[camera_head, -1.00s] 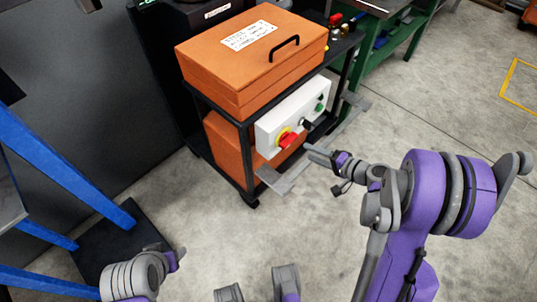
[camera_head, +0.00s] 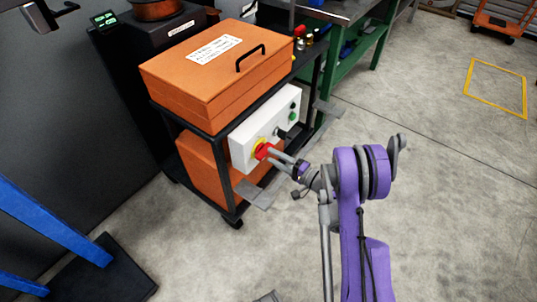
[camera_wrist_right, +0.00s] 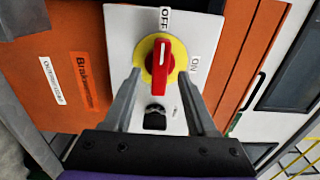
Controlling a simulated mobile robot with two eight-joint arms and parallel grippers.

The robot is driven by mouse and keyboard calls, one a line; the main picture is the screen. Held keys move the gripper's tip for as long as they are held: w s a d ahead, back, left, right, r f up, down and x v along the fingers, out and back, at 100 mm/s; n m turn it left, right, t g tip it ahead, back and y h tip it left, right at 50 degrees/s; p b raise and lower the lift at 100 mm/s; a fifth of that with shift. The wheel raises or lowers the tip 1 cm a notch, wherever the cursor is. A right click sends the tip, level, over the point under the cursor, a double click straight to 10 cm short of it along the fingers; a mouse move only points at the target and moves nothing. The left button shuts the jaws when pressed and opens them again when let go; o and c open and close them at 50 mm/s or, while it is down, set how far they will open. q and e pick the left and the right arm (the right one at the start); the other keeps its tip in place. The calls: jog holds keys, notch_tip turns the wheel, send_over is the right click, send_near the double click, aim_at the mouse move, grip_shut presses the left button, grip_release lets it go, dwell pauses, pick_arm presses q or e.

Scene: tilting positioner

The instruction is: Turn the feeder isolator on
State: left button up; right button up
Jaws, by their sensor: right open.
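The feeder isolator is a red rotary handle on a yellow disc (camera_wrist_right: 160,66), mounted on a white control panel (camera_head: 244,145). In the right wrist view the red handle points up toward the label OFF; the label ON is to its right. My right gripper (camera_wrist_right: 160,85) is open, with one finger on each side of the handle. In the head view my right gripper (camera_head: 272,158) reaches the panel from the right and its fingertips are at the isolator. I cannot tell whether a finger touches the handle. My left gripper is out of view.
A black selector knob (camera_wrist_right: 155,116) sits below the isolator on the panel. The panel is on a black cart (camera_head: 222,200) carrying an orange case (camera_head: 205,80). A green workbench (camera_head: 350,60) stands behind.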

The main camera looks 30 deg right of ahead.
aim_at(265, 152)
jog(key=shift+x, duration=1.35)
grip_shut()
